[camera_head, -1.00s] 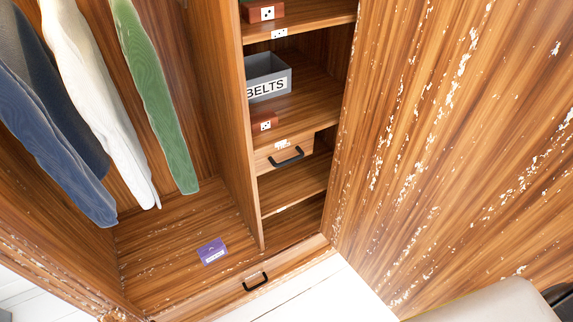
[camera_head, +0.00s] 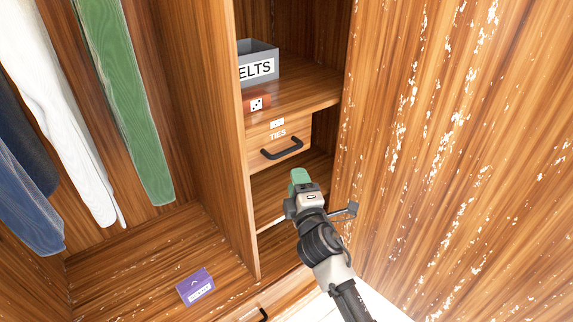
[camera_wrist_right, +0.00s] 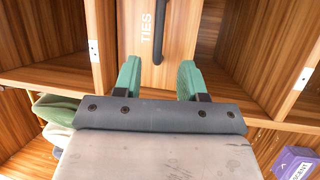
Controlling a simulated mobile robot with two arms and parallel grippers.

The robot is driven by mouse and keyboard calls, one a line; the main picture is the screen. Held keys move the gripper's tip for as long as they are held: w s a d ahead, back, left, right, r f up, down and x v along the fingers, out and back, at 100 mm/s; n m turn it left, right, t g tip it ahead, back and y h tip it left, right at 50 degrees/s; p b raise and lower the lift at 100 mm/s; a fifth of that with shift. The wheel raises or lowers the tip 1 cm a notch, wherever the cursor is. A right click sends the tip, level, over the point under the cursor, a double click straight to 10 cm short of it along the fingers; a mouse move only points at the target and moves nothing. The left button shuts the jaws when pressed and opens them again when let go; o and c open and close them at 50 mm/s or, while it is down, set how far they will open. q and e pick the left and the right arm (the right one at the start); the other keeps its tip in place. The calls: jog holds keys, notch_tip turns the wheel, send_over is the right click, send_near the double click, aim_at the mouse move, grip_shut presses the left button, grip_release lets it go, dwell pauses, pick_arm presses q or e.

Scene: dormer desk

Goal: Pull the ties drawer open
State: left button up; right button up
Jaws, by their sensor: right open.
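The ties drawer (camera_head: 279,141) is a wooden drawer front with a "TIES" label and a black bar handle (camera_head: 282,148). It sits shut in the shelf column, below the shelf with the grey belts box. My right gripper (camera_head: 300,178) is below the handle in the head view, with green fingertips, and does not touch it. In the right wrist view the fingers (camera_wrist_right: 158,80) are open and empty. The drawer front (camera_wrist_right: 146,70) lies beyond them, and the handle (camera_wrist_right: 162,30) runs upright above the gap between them. My left gripper is not in view.
A scuffed wooden door panel (camera_head: 450,150) is close on the right. A purple box (camera_head: 195,286) lies on the wardrobe floor, with clothes hanging at the left.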

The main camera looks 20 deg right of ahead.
aim_at(287, 151)
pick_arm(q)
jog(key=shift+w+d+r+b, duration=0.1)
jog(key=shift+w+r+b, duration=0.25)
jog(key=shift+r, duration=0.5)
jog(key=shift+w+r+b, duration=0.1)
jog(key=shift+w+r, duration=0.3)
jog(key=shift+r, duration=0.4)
pick_arm(e)
jog(key=shift+w+d+r, duration=0.1)
jog(key=shift+w+r, duration=0.2)
jog(key=shift+w, duration=1.45)
jog(key=shift+w+d+r, duration=0.1)
jog(key=shift+w+r, duration=0.25)
jog(key=shift+w, duration=1.4)
jog(key=shift+w+d+r, duration=0.1)
jog(key=shift+w+r, duration=0.2)
jog(key=shift+w, duration=1.45)
grip_shut()
